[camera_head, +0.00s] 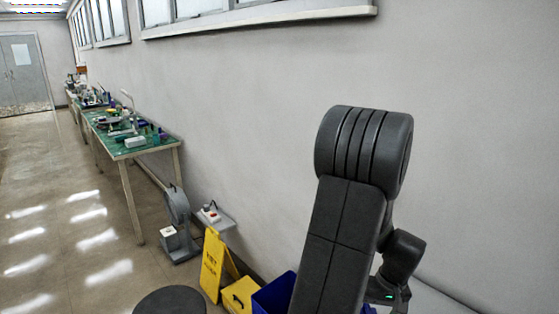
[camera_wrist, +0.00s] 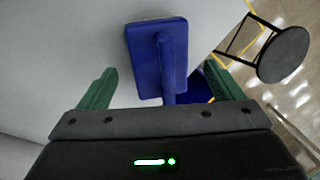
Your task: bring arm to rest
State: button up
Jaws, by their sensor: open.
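My gripper (camera_wrist: 161,70) shows in the wrist view with its two green fingers spread wide apart. A blue object (camera_wrist: 158,40), a flat rounded block with a narrow stem, appears between the fingers in that picture. I see no contact with either finger, and its distance is unclear. In the head view my dark arm is folded upright at the centre right. The gripper end there is mostly hidden behind the arm and cut off by the bottom edge.
A dark round stool (camera_head: 170,302) stands at the bottom, also in the wrist view (camera_wrist: 283,55). Beside it are a yellow floor sign (camera_head: 212,262), a yellow box (camera_head: 238,293) and a blue bin (camera_head: 272,295). A cluttered green workbench (camera_head: 125,152) runs along the wall. The floor at left is clear.

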jog(key=f, duration=0.3)
jog(key=shift+a+f, duration=0.3)
jog(key=shift+a, duration=0.1)
jog(key=shift+d+r, duration=0.1)
jog(key=shift+r, duration=1.85)
